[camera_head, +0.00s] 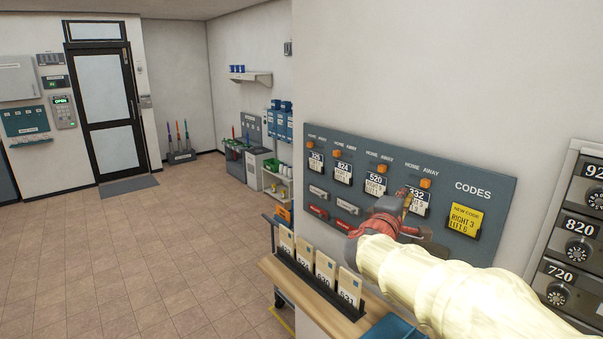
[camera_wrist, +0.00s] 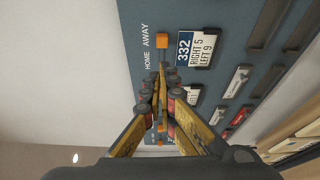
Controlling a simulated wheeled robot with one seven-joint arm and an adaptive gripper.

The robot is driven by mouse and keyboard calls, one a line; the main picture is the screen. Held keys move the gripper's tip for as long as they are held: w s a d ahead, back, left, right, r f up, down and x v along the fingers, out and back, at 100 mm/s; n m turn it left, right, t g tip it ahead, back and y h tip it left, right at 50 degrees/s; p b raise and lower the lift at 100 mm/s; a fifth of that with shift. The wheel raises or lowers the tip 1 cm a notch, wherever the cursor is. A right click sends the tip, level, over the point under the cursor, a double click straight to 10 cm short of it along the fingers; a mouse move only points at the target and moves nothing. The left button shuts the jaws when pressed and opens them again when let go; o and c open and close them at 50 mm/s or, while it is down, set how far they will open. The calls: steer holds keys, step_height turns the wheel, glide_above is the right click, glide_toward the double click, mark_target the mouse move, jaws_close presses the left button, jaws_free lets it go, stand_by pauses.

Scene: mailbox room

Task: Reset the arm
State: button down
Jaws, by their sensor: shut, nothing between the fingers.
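My arm (camera_head: 440,283) reaches in from the lower right of the head view. My gripper (camera_head: 405,193) is in front of the blue-grey code board (camera_head: 480,170) on the wall, near the card marked 332. In the wrist view my gripper (camera_wrist: 160,72) is shut, with nothing between its fingers. The 332 card (camera_wrist: 197,48) is right of that slider. I cannot tell whether the fingertips touch the board.
A wooden ledge (camera_head: 345,323) with a rack of envelopes (camera_head: 325,268) sits below the board. Mailboxes with dials (camera_head: 578,250) are at the right edge. A cart (camera_head: 272,235) stands beyond the wall corner. The tiled floor (camera_head: 130,260) at left is clear.

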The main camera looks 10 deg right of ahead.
steer(key=s+f+m+g+y, duration=0.3)
steer(key=s+f+m+g, duration=0.45)
steer(key=s+f, duration=1.2)
steer(key=s+a+f+m+y+b, duration=0.1)
steer(key=s+a+f+y+b, duration=0.1)
steer(key=s+a+y, duration=0.2)
steer(key=s+a+f+m+g+y+b, duration=0.1)
steer(key=s+a+f+m+y+b, duration=0.1)
steer(key=s+a, duration=0.8)
steer(key=s+f+y, duration=0.1)
steer(key=s+y, duration=0.1)
steer(key=s, duration=0.2)
steer(key=shift+s+a+b, duration=0.15)
steer(key=shift+a+b, duration=0.05)
steer(key=shift+b, duration=0.1)
steer(key=shift+r+m, duration=0.1)
steer(key=shift+m, duration=0.15)
